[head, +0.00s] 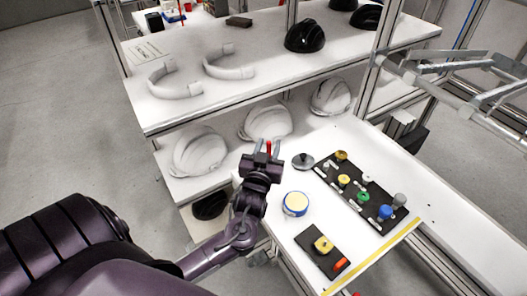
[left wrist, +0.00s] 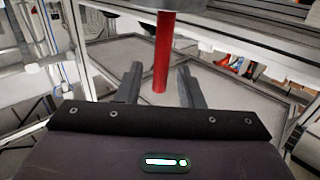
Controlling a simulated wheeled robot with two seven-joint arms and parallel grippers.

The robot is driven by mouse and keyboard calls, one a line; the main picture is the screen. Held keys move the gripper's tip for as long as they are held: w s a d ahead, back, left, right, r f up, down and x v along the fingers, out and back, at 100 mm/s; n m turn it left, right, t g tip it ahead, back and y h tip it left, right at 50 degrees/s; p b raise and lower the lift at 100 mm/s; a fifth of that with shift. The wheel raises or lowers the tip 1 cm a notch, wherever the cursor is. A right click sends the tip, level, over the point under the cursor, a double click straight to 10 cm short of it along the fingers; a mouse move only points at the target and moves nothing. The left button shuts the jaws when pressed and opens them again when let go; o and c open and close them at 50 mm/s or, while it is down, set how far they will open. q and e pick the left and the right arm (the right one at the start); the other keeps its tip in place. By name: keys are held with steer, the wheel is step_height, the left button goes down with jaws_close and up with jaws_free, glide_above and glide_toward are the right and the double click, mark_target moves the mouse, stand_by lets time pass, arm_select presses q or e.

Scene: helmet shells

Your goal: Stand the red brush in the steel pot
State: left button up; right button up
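My left gripper (head: 268,147) is raised in front of the white shelf, at the table's left end. A red rod, seemingly the red brush (head: 269,146), shows between its fingers. In the left wrist view the red rod (left wrist: 161,55) runs down from a grey part at the top edge. Its lower end lies between the spread fingers (left wrist: 160,85), with a visible gap on each side. The grey part is cut off by the frame. A small grey cylinder (head: 399,200) at the black tray's right end may be the steel pot; I cannot be sure. My right gripper is out of view.
The black tray (head: 330,177) holds several coloured pieces. A blue-rimmed round tin (head: 295,204), a dark knobbed disc (head: 303,160) and a small black plate (head: 313,259) share the table. White helmet shells (head: 199,152) line the lower shelf. A yellow strip (head: 375,256) marks the front edge.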

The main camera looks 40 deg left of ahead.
arm_select(q)
steer(key=b+v, duration=0.2)
steer(key=v, duration=0.9)
steer(key=shift+s, duration=0.15)
steer(key=shift+d+f, duration=0.1)
